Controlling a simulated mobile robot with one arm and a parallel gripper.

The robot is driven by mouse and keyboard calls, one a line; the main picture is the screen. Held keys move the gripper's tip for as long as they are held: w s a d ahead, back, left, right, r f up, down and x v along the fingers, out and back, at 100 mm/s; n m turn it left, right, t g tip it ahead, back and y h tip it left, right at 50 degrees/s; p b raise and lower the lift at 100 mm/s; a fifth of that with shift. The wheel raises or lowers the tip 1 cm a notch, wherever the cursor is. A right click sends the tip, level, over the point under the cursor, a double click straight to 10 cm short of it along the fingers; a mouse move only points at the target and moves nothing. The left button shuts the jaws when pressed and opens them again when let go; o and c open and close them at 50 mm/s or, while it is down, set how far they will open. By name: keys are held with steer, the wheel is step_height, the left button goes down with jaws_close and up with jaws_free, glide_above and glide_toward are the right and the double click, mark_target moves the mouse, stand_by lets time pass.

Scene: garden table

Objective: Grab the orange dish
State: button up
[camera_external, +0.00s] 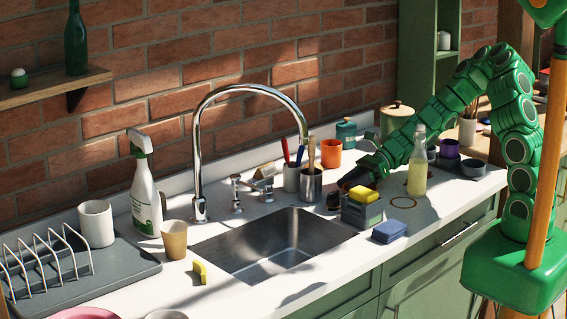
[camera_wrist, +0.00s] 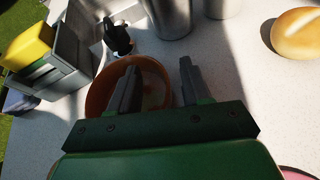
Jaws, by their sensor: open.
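The orange dish (camera_wrist: 152,72) is a round, shallow bowl on the pale counter in the wrist view, partly covered by my gripper. My gripper (camera_wrist: 158,66) is open above it. Its left finger overlaps the bowl's inside and its right finger lies beyond the bowl's right rim. In the external view my gripper (camera_external: 352,181) is low over the counter behind the grey sponge caddy. The dish cannot be made out there.
The caddy (camera_external: 362,213) with a yellow sponge stands close by; it also shows in the wrist view (camera_wrist: 68,70). A metal utensil cup (camera_external: 311,187), an orange cup (camera_external: 331,153) and a clear bottle (camera_external: 417,170) are near. The sink (camera_external: 270,250) lies left.

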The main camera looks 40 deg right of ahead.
jaws_close()
steer(key=shift+r, duration=0.15)
step_height(320, 180, up, 10)
stand_by(0.9)
